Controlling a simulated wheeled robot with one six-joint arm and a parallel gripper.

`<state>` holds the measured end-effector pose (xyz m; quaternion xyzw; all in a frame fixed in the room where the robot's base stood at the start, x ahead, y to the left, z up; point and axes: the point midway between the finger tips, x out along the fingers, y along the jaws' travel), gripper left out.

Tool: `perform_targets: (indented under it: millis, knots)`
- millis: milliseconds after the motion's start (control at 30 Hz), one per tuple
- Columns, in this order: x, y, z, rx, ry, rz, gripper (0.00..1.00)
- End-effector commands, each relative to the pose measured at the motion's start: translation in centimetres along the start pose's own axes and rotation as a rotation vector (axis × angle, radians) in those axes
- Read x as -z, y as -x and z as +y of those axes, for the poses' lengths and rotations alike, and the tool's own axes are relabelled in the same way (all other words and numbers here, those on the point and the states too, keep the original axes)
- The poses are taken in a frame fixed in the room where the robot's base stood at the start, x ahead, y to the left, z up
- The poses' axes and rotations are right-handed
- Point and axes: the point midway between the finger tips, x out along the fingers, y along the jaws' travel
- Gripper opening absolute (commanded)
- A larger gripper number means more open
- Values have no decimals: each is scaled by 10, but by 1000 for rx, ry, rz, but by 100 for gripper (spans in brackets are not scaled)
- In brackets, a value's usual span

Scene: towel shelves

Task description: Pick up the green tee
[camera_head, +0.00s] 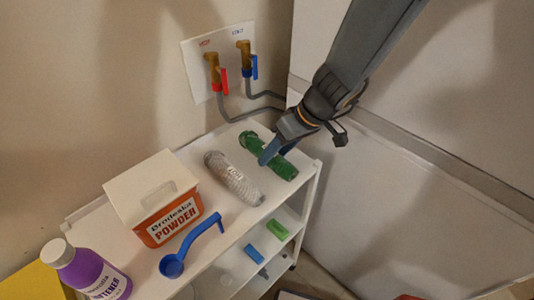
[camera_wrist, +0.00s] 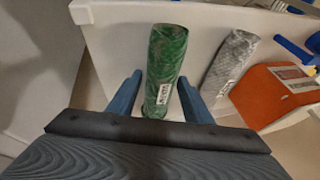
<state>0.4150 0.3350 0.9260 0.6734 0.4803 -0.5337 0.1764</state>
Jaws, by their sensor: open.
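The green tee (camera_head: 276,161) is a rolled green bundle lying on the white top shelf, near its right end. In the wrist view the green tee (camera_wrist: 166,62) lies lengthwise between the two blue fingers, with a small pale label at its near end. My gripper (camera_head: 266,157) is at the roll from above; in the wrist view my gripper (camera_wrist: 160,92) is open, with one finger on each side of the roll. I cannot tell whether the fingers touch it.
A grey roll (camera_head: 233,178) lies close beside the green one. An orange powder box (camera_head: 172,218), a blue scoop (camera_head: 190,246) and a purple bottle (camera_head: 92,272) stand farther left on the shelf (camera_head: 214,222). Taps (camera_head: 245,58) with hoses are on the wall behind.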

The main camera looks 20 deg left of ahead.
Motion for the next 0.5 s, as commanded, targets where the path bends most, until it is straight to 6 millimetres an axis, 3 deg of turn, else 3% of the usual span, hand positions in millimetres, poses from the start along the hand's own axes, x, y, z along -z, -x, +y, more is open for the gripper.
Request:
perform_targets:
  millis: [133, 300, 500]
  knots:
    - [0, 0, 0, 0, 0, 0, 44]
    - [0, 0, 0, 0, 0, 0, 15]
    - [0, 0, 0, 0, 0, 0, 14]
